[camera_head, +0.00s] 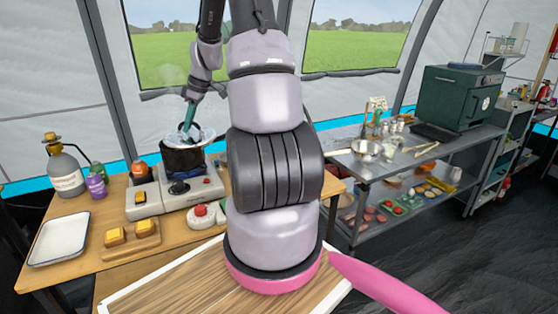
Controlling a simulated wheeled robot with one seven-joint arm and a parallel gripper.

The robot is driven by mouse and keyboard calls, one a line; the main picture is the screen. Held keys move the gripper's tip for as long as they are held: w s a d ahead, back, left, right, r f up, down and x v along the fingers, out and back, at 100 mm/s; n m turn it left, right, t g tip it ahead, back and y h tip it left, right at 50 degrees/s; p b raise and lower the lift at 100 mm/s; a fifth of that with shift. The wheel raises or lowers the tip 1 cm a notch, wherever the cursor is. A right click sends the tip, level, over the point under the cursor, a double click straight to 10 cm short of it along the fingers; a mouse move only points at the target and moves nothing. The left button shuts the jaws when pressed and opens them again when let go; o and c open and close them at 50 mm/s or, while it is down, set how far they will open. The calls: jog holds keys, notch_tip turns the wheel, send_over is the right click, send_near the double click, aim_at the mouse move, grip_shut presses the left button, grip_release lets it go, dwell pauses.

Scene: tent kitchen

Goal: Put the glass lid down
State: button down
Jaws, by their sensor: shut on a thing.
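My gripper (189,121) points down at the pot on the left table, its teal fingers shut on the glass lid (204,134). The lid is clear and pale, and it shows around the fingertips at the mouth of the dark pot (184,160). I cannot tell whether the lid touches the rim or hangs just above it. The pot stands on a light grey stove (206,188).
A white tray (57,240) and a wooden board (142,252) with two yellow-topped pieces lie on the left table (72,286). Bottles (65,172) stand behind them. A metal counter (384,159) at right holds a pan (366,149) and a dark green oven (459,98).

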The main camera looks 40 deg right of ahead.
jog(key=s+a+f+m+t+h, duration=0.1)
jog(key=s+a+f+m+h, duration=0.1)
jog(key=a+f+m, duration=0.7)
notch_tip(320, 180, down, 4)
jog(key=shift+s+a+r+t+h, duration=0.15)
jog(key=shift+s+a+t+h, duration=0.15)
jog(key=shift+h, duration=0.3)
